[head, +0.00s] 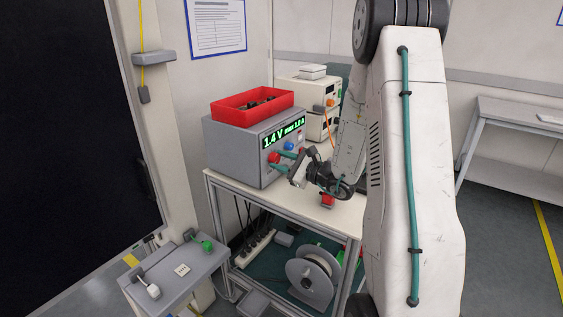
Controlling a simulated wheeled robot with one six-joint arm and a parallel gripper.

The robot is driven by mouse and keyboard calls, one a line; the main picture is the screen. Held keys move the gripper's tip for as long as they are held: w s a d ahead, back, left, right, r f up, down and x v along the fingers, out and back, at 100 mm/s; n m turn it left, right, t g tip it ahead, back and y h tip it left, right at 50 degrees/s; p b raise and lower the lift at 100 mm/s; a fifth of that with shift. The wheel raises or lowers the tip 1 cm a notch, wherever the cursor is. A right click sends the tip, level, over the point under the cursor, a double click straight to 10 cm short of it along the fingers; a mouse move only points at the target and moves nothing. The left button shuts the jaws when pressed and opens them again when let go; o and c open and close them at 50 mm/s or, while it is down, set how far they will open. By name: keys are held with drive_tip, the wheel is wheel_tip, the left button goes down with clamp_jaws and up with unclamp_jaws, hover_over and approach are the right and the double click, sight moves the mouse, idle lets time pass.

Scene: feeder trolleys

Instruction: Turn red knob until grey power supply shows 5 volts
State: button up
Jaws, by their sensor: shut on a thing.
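The grey power supply (231,152) stands on the bench, its front facing right. Its green display (284,133) reads 1.4 V, with smaller text beside it that seems to give a maximum current. The red knob (273,158) is low on the front panel, partly hidden by my fingers. A blue knob (288,145) sits just above the upper finger. The knob's pointer mark cannot be made out.
A red bin (252,105) with small dark parts sits on the supply. Cream instruments (307,96) stand behind it. A small red object (327,200) is on the bench (290,206) below my wrist. A grey trolley (180,275) stands front left.

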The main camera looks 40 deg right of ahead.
drive_tip(key=m, duration=1.3)
drive_tip(key=shift+f, duration=0.1)
idle(0.4)
drive_tip(key=o, duration=1)
drive_tip(key=shift+s, duration=0.1)
drive_tip(key=v, duration=0.7)
drive_tip(key=shift+s, duration=0.3)
